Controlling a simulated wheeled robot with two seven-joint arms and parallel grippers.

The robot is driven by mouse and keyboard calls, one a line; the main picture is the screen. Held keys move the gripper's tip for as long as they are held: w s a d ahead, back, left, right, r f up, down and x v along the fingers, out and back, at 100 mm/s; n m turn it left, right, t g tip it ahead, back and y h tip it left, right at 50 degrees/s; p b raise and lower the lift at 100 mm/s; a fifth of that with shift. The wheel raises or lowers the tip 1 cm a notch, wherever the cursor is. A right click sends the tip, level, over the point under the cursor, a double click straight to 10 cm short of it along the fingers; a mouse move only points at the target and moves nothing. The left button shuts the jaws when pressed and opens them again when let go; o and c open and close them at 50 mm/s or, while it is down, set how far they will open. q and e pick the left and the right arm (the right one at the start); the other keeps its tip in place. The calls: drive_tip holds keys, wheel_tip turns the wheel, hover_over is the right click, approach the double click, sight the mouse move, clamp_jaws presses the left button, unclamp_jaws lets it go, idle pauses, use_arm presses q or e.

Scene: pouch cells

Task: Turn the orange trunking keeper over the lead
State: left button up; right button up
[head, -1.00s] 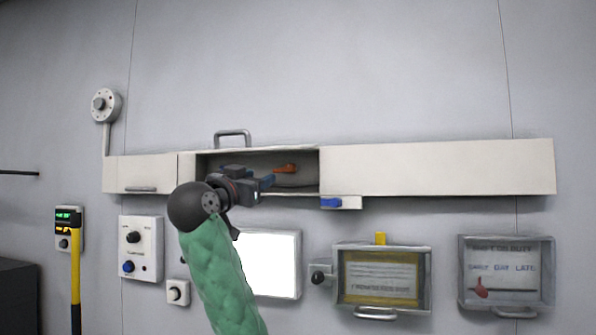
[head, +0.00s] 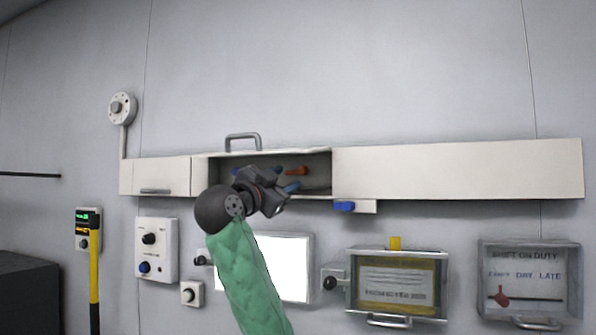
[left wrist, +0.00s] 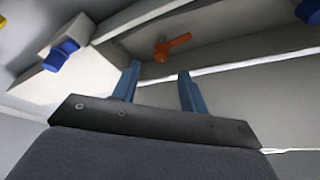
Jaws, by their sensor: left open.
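The orange trunking keeper (head: 297,171) sits inside the open section of the white trunking (head: 450,170). In the left wrist view the orange keeper (left wrist: 172,46) is a small lever with a round hub, its arm pointing right. The pale lead (left wrist: 225,65) runs along the trunking near it. My left gripper (head: 288,187) is at the mouth of the open section, just below the keeper. Its two blue fingers (left wrist: 154,88) are apart and empty, short of the keeper and not touching it. My right gripper is not in view.
A raised lid with a handle (head: 243,141) stands above the opening. A blue knob (head: 344,206) is on a block below the trunking, right of the opening. A white panel, a framed notice (head: 397,283) and a duty board (head: 530,283) hang below.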

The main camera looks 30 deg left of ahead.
sight(300, 172)
use_arm(q)
drive_tip(key=p+x, duration=0.2)
drive_tip(key=x, duration=0.2)
drive_tip(key=shift+w+r+p, duration=0.2)
drive_tip(key=shift+r+p, duration=0.1)
drive_tip(key=shift+p, duration=0.1)
drive_tip(key=shift+w+p, duration=0.35)
drive_tip(key=shift+w, duration=0.4)
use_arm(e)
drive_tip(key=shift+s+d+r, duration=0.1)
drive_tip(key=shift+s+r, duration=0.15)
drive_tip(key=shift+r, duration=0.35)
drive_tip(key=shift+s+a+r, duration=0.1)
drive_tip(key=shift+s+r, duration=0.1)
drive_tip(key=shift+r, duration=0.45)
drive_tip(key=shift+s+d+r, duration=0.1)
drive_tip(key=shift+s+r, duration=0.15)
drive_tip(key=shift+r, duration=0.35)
use_arm(q)
clamp_jaws()
